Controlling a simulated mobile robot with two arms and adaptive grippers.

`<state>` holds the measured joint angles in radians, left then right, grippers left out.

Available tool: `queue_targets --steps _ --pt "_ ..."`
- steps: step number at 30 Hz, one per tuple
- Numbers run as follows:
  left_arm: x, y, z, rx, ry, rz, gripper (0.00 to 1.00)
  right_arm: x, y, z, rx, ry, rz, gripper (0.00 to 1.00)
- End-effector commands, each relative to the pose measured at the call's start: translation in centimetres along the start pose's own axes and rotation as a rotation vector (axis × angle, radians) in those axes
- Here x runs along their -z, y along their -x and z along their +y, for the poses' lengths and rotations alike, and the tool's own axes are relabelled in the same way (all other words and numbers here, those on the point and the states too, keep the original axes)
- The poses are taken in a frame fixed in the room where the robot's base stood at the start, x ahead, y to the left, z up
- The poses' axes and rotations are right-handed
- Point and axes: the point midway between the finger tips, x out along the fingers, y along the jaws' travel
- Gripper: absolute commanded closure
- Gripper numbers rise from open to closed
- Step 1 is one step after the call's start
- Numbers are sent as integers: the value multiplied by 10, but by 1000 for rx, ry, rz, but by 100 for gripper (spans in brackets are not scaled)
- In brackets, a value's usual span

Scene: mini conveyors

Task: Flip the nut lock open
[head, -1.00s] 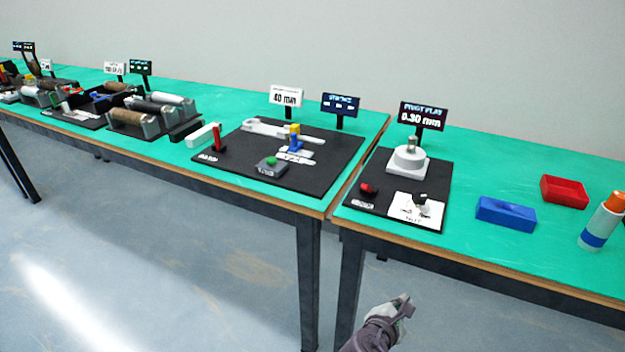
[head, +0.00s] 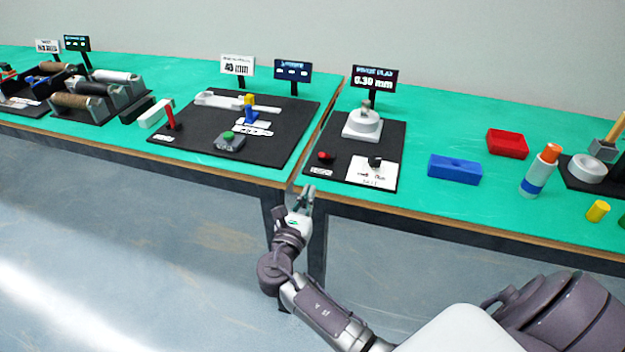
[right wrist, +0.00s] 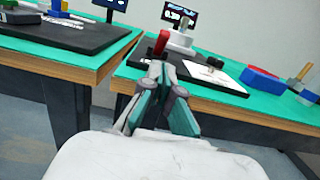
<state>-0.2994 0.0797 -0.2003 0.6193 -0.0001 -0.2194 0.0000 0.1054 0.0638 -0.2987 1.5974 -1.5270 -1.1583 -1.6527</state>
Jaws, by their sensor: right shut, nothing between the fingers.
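The nut lock (head: 375,162) is a small dark lever on a white labelled plate (head: 362,176), at the front right of the black pivot play mat (head: 392,143). It also shows small in the right wrist view (right wrist: 213,64); its exact position is too small to tell. My right gripper (head: 306,192) is shut and empty. It is in front of the table edge, below and left of the nut lock, apart from everything. Its fingers (right wrist: 160,75) point toward the mat in the right wrist view. My left gripper is not in view.
A red knob (head: 325,156) sits left of the nut lock, with a white round pivot (head: 363,124) behind. A gap separates this table from the left one.

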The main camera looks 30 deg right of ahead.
Motion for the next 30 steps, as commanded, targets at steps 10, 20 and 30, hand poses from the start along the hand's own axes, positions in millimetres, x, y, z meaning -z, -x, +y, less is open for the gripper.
queue_targets --steps 10,20,30 --pt "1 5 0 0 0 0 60 -2 -62 0 1 0 -2 100" --pt "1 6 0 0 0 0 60 0 -91 -1 1 -2 0 100" --pt "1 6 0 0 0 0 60 0 -91 -1 1 -2 1 100"
